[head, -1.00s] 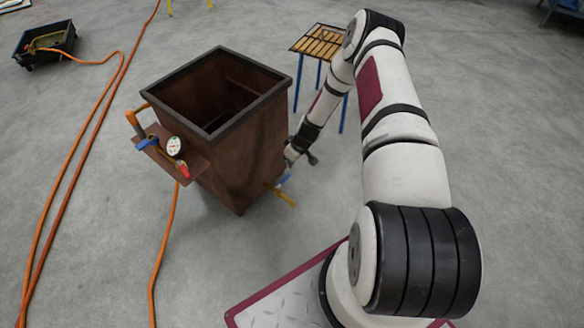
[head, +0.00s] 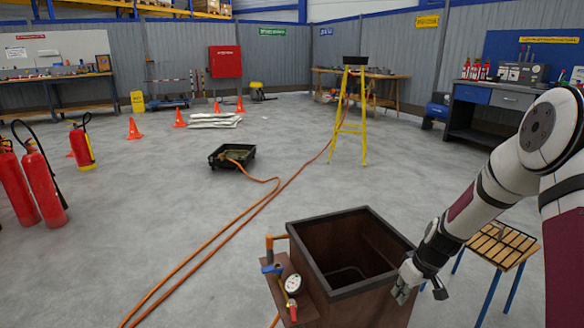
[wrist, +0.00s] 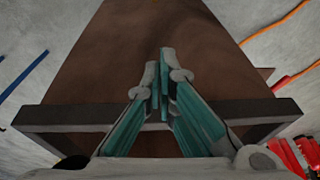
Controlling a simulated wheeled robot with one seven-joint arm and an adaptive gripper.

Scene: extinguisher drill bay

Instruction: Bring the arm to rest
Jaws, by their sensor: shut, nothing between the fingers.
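My gripper (head: 402,292) is shut and empty. In the head view it is at the right side of the brown steel bin (head: 345,245), close to the rim. I cannot tell whether it touches the bin. In the wrist view my gripper (wrist: 163,90) has its teal-sided fingers together, pointing along the bin's brown wall (wrist: 120,60), with the dark rim (wrist: 65,115) crossing behind them. My arm comes in from the right edge of the head view, bent at the elbow.
A gauge (head: 293,284) and valve are on the bin's left side. Red extinguishers (head: 42,185) stand left.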

